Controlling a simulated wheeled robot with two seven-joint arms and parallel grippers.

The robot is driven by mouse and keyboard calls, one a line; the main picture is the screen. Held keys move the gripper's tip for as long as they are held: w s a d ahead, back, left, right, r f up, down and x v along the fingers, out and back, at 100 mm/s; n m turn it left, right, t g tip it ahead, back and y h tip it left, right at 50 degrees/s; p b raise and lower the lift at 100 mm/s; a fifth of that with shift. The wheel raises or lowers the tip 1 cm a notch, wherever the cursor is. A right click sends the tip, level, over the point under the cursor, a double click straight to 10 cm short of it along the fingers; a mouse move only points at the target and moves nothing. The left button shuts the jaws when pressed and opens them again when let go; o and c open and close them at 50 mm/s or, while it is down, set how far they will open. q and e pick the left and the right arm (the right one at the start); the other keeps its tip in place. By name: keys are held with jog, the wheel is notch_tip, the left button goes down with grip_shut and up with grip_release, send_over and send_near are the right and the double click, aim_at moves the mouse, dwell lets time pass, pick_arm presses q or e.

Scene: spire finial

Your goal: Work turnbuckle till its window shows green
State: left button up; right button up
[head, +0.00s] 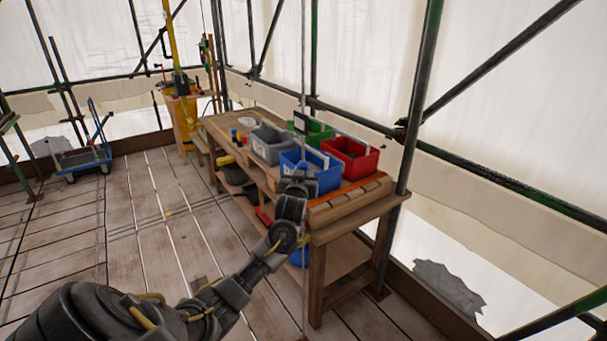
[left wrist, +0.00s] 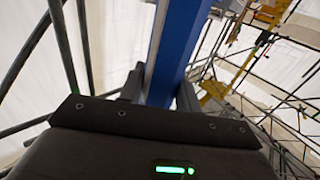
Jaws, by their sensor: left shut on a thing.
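My left gripper (head: 298,184) is in front of the table, near the blue bin's front. In the left wrist view its two dark fingers (left wrist: 160,92) are shut on a long blue bar (left wrist: 183,45) with a pale strip along its left side. The bar looks like the turnbuckle's body, but I cannot be sure. A thin upright rod (head: 303,60) comes down from above to the gripper, with a small dark plate (head: 300,122) on it, and a thin line continues below. I cannot make out a window or its colour. My right gripper is out of view.
The wooden table (head: 340,228) holds a blue bin (head: 325,180), a red bin (head: 350,160), a green bin (head: 318,130) and a grey bin (head: 268,145). A scaffold post (head: 420,100) stands at the table's right end. A blue trolley (head: 82,158) is far left; the plank floor between is clear.

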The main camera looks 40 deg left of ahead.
pick_arm(q)
jog(key=n+g+y, duration=0.5)
jog(key=g+y, duration=0.1)
jog(key=shift+w+d+n, duration=0.1)
jog(key=shift+n, duration=0.3)
jog(key=shift+n+g+y+b, duration=0.7)
jog(key=shift+g, duration=0.4)
jog(key=shift+r+g, duration=0.1)
jog(key=shift+g, duration=0.2)
jog(key=o, duration=1)
jog(key=shift+c, duration=0.2)
